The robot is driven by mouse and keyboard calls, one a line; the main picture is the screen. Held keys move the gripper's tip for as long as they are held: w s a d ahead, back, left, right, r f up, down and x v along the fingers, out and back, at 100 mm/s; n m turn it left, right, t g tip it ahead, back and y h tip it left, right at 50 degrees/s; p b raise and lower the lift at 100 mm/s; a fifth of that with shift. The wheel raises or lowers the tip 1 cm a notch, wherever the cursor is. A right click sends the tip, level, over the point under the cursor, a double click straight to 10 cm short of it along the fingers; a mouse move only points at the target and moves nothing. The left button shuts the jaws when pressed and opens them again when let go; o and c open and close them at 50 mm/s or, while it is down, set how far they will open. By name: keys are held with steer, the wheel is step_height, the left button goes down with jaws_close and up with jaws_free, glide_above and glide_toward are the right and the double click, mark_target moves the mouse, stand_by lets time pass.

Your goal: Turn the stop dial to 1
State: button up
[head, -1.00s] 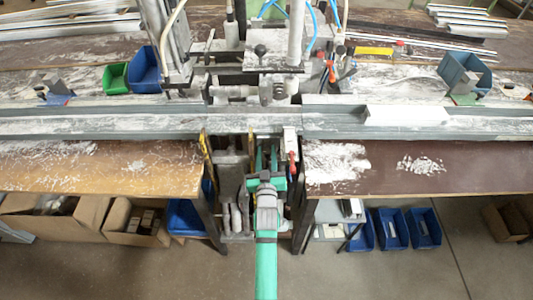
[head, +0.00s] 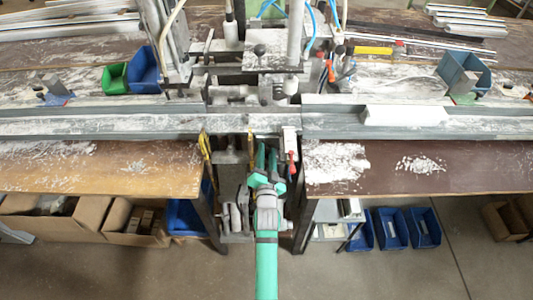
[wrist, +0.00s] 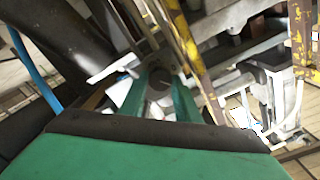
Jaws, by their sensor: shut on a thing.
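My gripper (head: 266,153) is in the gap between the two bench halves, low in front of the clamp in the head view. In the wrist view its two green fingers (wrist: 159,90) are shut on a dark grey round knob, which I take to be the stop dial (wrist: 158,83). The dial sits between the fingertips. No number or mark on it can be read. In the head view the dial itself cannot be made out at the fingers.
A small red-handled part (head: 292,165) stands just right of my gripper. Yellow-edged bars (wrist: 182,35) run close beside the fingers in the wrist view. Bench tops (head: 100,180) flank the gap. A white profile (head: 405,115) lies on the rail at right.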

steer(key=shift+m, duration=1.1)
steer(key=o, duration=0.8)
steer(key=shift+c, duration=0.2)
steer(key=shift+s, duration=0.1)
steer(key=s, duration=1)
steer(key=shift+s, duration=0.35)
